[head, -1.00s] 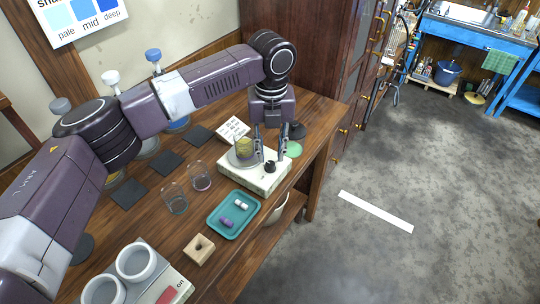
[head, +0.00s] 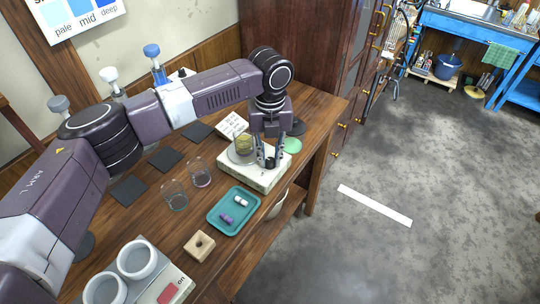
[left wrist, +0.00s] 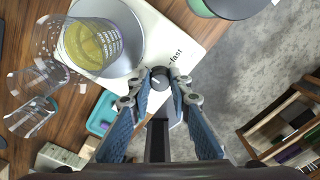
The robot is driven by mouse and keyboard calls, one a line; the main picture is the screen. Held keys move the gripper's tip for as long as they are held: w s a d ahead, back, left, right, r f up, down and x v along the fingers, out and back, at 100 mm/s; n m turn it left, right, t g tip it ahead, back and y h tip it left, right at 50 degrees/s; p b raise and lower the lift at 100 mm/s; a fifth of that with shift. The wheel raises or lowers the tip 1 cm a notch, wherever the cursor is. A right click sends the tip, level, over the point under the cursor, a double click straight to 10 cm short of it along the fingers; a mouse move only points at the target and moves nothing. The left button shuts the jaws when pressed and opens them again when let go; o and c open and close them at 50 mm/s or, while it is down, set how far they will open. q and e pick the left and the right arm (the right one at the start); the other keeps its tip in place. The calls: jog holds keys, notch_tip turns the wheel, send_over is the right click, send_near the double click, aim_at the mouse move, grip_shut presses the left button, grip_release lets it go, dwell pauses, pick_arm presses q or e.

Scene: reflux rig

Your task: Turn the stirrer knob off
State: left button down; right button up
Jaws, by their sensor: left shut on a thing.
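The stirrer (head: 240,174) is a cream box with a round metal plate on the wooden bench. A beaker with yellow contents (head: 244,144) stands on the plate. The stirrer's small dark knob (left wrist: 160,76) sits on the top face beside the plate, near the printed word "fast" in the left wrist view. My left gripper (head: 270,163) points down at the knob, with its fingertips closed on the knob's two sides. The knob is partly hidden by the fingers in the head view. I cannot tell the knob's exact setting. My right gripper is not in view.
A teal tray (head: 216,226) with small capsule-like pieces lies in front of the stirrer. Two empty glasses (head: 175,198) stand to its left. The bench edge is just right of the stirrer.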

pick_arm(q)
jog(key=shift+r+n+p, duration=0.2)
jog(key=shift+n+p, duration=0.4)
jog(key=shift+p, duration=0.25)
jog(key=n+p, duration=0.4)
jog(key=shift+r, duration=0.1)
jog(key=n+p, duration=0.2)
jog(key=n, duration=0.1)
jog(key=n+p, duration=0.4)
jog(key=n, duration=0.1)
jog(key=shift+n+p, duration=1.45)
jog(key=shift+n, duration=0.85)
